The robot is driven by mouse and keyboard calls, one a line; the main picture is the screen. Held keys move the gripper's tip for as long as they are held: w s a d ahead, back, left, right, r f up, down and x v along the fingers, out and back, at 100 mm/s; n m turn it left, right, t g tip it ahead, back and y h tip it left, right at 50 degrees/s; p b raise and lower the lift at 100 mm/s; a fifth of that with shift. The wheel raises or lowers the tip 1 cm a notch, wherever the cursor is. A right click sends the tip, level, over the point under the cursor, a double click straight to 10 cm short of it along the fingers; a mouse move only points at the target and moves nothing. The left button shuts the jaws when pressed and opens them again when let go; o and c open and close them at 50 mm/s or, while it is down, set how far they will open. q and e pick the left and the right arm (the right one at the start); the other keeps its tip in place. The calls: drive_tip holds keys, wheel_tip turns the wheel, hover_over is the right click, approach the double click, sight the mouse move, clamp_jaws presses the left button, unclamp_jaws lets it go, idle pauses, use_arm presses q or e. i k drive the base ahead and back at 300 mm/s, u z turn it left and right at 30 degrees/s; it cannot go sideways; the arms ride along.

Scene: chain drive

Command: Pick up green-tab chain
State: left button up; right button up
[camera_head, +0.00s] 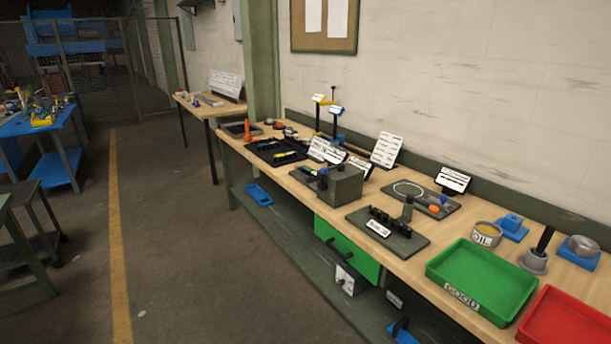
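No green-tab chain can be made out for sure at this distance. A black tray (262,154) on the far half of the long wooden workbench (328,206) holds small dark items with coloured bits, too small to tell apart. A small green spot (307,170) shows on a dark plate just left of a grey box (341,186). A pale ring (408,189) lies on a dark board further right. Neither of my grippers is in view.
A green bin (470,262) and a red bin (567,322) stand at the bench's near right. A dark fixture plate (407,243) sits before the pale ring. Label stands line the back. The floor (190,250) left of the bench is clear.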

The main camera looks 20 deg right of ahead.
sight(308, 171)
drive_tip(key=u, duration=0.3)
drive_tip(key=i, duration=1.7)
drive_tip(key=z, duration=0.3)
drive_tip(key=i, duration=1.05)
drive_tip(key=z, duration=1.55)
drive_tip(key=i, duration=0.8)
drive_tip(key=z, duration=0.8)
